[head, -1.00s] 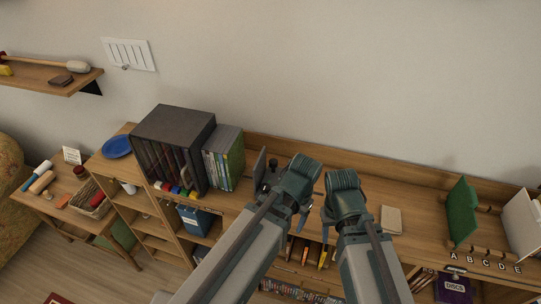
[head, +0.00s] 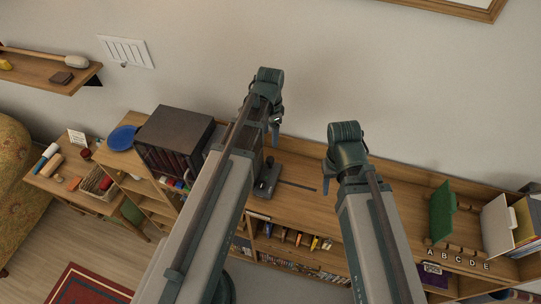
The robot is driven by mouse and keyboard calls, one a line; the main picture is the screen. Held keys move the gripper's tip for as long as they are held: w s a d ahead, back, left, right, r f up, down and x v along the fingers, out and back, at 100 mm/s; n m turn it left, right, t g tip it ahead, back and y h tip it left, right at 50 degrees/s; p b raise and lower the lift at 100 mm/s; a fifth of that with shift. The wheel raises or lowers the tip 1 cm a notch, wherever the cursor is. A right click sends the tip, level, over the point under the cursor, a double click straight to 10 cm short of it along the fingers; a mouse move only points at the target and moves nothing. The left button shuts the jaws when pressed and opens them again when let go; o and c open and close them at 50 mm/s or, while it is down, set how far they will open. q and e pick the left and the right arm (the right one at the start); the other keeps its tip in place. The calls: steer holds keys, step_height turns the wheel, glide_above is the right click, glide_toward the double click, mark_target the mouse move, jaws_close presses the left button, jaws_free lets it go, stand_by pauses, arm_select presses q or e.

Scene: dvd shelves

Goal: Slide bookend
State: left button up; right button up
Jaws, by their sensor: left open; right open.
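The grey bookend (head: 268,178) stands on the long wooden shelf top, right of the black disc box. Its foot shows, and my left arm covers part of its upright and most of the row of cases beside it. A thin dark slot (head: 297,186) runs along the shelf to its right. My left gripper (head: 274,138) is open and points down above and behind the bookend; I cannot tell whether it touches it. My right gripper (head: 327,184) is open and empty over the shelf, right of the slot, apart from the bookend.
The black box (head: 175,130) and a blue plate (head: 122,138) are at the left. A green divider (head: 442,212) and a white panel (head: 497,226) stand at the right. The shelf between the slot and the green divider looks largely clear, though my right arm hides part.

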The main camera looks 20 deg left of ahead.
mark_target(270, 159)
arm_select(q)
step_height(270, 159, down, 14)
steer(key=b, duration=1.3)
steer(key=shift+r, duration=0.15)
arm_select(e)
step_height(270, 159, down, 14)
steer(key=shift+r, duration=0.15)
steer(key=shift+r, duration=0.1)
arm_select(q)
jaws_close()
